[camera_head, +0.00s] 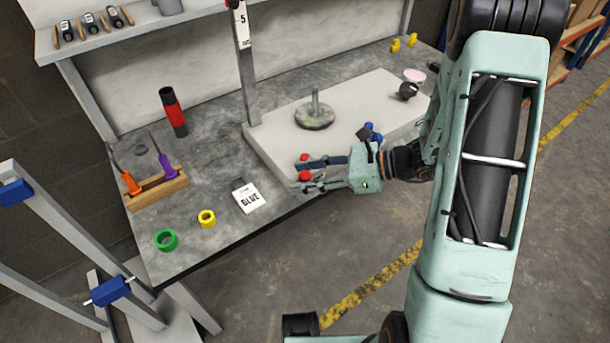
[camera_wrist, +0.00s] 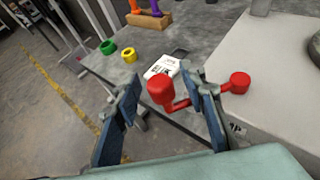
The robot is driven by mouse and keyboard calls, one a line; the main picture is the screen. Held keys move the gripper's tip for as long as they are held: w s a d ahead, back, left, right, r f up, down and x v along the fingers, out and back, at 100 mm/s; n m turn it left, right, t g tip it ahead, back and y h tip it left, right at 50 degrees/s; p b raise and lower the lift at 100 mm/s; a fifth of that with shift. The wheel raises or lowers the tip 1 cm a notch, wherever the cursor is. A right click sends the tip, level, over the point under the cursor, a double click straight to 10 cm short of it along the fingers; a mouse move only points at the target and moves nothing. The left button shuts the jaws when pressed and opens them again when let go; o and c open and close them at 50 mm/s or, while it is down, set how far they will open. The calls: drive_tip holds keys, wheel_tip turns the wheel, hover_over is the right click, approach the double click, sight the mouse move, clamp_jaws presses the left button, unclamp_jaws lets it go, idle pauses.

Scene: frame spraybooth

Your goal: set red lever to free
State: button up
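The red lever (camera_wrist: 182,104) shows in the wrist view as a bar with a thick round knob (camera_wrist: 160,90) at its left end and a smaller red piece (camera_wrist: 240,82) at its right. It is at the near side of the pale raised slab (camera_head: 340,118). In the head view two red parts of it (camera_head: 304,157) show beside my fingers. My gripper (camera_wrist: 160,86) is open, with one blue-padded finger on each side of the thick knob. The right finger is close to the bar; I cannot tell whether it touches. Any lever position marking is not readable.
A round metal disc with a post (camera_head: 315,115) is on the slab.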

clamp_jaws()
drive_tip(key=shift+d, duration=0.1)
